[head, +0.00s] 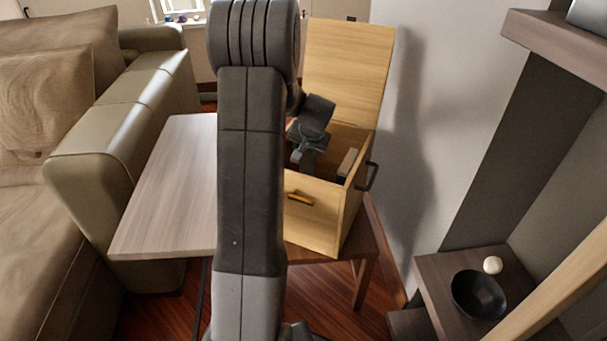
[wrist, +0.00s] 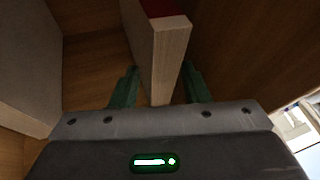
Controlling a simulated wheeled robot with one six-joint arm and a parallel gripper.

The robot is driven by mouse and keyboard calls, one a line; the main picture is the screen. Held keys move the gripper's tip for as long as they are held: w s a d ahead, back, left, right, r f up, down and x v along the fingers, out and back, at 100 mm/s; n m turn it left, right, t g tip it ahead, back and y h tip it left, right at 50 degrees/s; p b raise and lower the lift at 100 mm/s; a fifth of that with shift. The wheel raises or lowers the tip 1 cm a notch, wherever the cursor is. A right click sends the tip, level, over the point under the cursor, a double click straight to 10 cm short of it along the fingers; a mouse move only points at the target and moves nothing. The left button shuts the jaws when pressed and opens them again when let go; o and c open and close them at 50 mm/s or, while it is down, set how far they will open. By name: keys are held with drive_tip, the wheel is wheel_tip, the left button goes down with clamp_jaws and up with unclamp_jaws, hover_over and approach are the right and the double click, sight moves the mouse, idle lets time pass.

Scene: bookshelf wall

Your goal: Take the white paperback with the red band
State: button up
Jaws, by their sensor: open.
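The white paperback with the red band (wrist: 168,60) stands on edge inside the wooden box (head: 317,213), with its pale page block facing the wrist camera and red showing at its far end. My gripper (wrist: 159,88) is open, with one green finger on each side of the book. I see a gap on the left side; whether the right finger touches cannot be told. In the head view my gripper (head: 304,158) reaches down into the box, and the paperback cannot be made out there.
Another pale block or book (wrist: 25,65) stands left of the paperback. The box lid (head: 348,65) is raised. A light table (head: 165,190) and a sofa (head: 120,110) are on the left. A black bowl (head: 478,294) and small white object (head: 492,265) are on the right shelf.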

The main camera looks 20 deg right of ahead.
drive_tip(key=shift+f, duration=0.25)
idle(0.3)
drive_tip(key=shift+c, duration=0.4)
